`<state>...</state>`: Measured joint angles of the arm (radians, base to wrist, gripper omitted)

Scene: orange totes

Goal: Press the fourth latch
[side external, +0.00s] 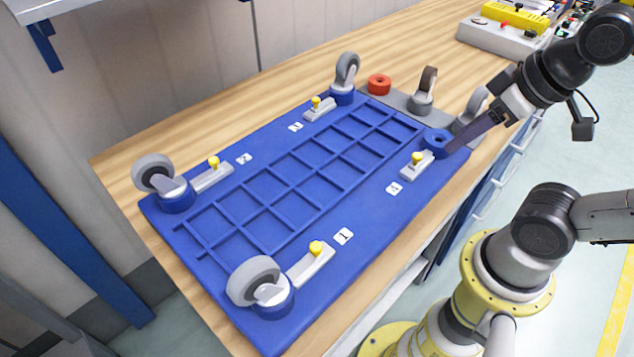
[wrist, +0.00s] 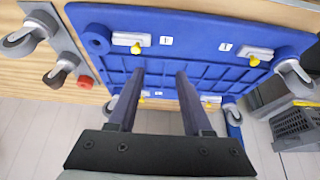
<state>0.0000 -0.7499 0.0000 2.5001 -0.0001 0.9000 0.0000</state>
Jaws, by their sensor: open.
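The blue base (side external: 270,185) lies on the wooden table with a latch near each corner, each a grey bar with a yellow knob. The latch beside the label that appears to read 4 (side external: 395,188) is the right-hand one (side external: 417,165), next to an empty blue corner socket (side external: 436,142). In the wrist view this latch (wrist: 127,39) is at the upper left. My gripper (side external: 456,149) is open and empty, its fingers slanting down near that socket, apart from the latch. In the wrist view the fingers (wrist: 160,73) reach over the base's ribs. Contact cannot be judged.
Casters stand at three base corners: front (side external: 256,283), left (side external: 155,175) and back (side external: 347,72). A grey plate (side external: 395,98) beyond the base carries loose casters (side external: 424,88) and a red ring (side external: 379,84). Bare wood (side external: 285,92) shows behind the base.

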